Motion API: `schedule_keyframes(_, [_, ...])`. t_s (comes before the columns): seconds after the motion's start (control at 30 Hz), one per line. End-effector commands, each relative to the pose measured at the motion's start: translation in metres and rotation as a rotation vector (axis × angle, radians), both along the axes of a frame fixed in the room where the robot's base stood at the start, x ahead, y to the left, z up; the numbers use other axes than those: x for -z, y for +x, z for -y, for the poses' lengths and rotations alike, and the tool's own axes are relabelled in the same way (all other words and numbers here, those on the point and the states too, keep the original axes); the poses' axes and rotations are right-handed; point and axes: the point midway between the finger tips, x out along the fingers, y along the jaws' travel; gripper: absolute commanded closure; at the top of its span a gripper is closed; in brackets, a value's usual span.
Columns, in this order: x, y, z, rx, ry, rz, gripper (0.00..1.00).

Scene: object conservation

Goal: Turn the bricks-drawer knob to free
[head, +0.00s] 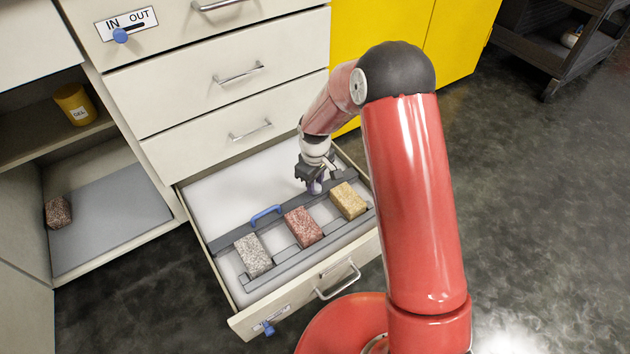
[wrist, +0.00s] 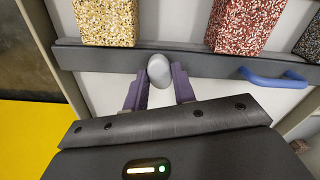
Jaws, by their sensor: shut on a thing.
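The bricks drawer (head: 305,284) is pulled open. In it a dark grey bar (head: 340,184) runs behind a red brick (head: 304,226), a yellow brick (head: 348,200) and a grey brick (head: 253,255). A light grey oval knob (wrist: 158,70) sits at the bar in the wrist view. My gripper (head: 315,188) reaches down into the drawer near the yellow brick. Its purple fingers (wrist: 158,88) are shut on the oval knob, one on each side. The gripper hides the knob in the head view. A blue knob (head: 268,328) sits by a label on the drawer front, too small to read.
A blue handle (head: 266,214) rises from the bar beside my gripper. Shut drawers (head: 240,75) stand above, one with a blue IN/OUT knob (head: 120,35). An open shelf at left holds a yellow tub (head: 75,104) and a brown brick (head: 58,212). The drawer's back part is clear.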

Motion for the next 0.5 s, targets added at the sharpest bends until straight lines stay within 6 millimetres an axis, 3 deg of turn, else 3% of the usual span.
schedule_keyframes(0.5, [-0.0016,0.0,0.0004,-0.49,0.001,-0.001,0.96])
